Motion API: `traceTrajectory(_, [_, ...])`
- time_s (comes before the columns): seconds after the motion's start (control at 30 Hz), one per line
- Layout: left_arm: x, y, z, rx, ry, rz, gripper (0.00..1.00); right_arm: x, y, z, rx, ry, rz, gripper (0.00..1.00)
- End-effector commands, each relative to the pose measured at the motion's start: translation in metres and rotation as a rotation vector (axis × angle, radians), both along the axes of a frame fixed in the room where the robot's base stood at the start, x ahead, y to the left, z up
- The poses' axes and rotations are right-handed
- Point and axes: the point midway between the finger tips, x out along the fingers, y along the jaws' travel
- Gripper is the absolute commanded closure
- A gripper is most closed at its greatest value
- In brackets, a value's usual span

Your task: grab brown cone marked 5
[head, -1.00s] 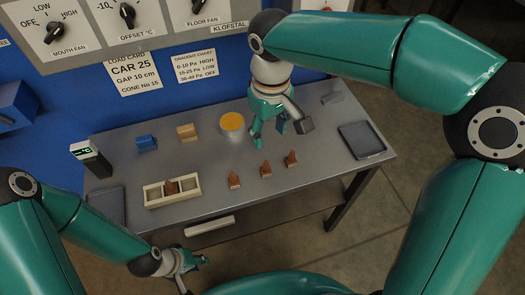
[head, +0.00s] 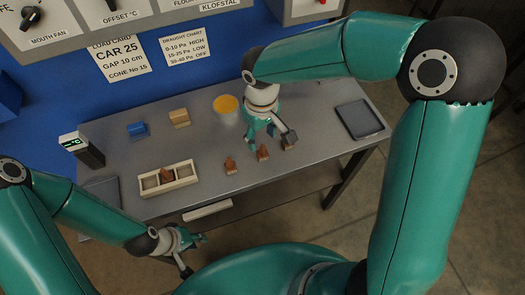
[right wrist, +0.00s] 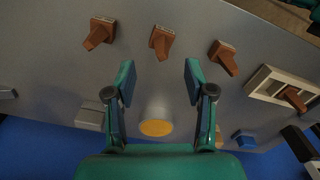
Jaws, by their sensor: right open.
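Another brown cone (head: 167,174) sits in the cream tray (head: 186,182). No number is readable on any cone. My right gripper (head: 260,140) is open and empty, just behind the middle cone. In the right wrist view, the middle cone (right wrist: 161,42) lies beyond the gap between the fingertips (right wrist: 159,74), not between them. My left gripper (head: 198,240) hangs in front of the table; its jaws are unclear.
Behind the cones are a cup with an orange top (head: 226,105), a tan block (head: 180,118) and a blue block (head: 137,129). A dark tray (head: 360,119) lies at the right, a black device with a green display (head: 82,148) at the left.

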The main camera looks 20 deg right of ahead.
Motion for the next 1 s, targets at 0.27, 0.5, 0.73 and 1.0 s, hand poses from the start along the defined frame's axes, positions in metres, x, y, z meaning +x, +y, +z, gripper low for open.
traceTrajectory(0.27, [0.000, 0.000, 0.008, 0.000, 0.000, 0.000, 0.69, -0.008, -0.001, -0.032, 0.000, 0.006, -0.001, 0.46])
traceTrajectory(0.5, [0.000, 0.000, 0.007, 0.000, 0.000, 0.000, 0.69, -0.006, -0.001, -0.052, 0.001, 0.001, -0.001, 0.46])
traceTrajectory(0.73, [0.000, 0.000, 0.007, 0.000, 0.000, 0.000, 0.69, -0.006, -0.001, -0.051, 0.001, 0.000, -0.002, 0.54])
traceTrajectory(1.0, [0.000, 0.000, 0.007, 0.000, 0.000, 0.000, 0.69, -0.007, -0.001, -0.052, 0.000, 0.002, -0.001, 0.99])
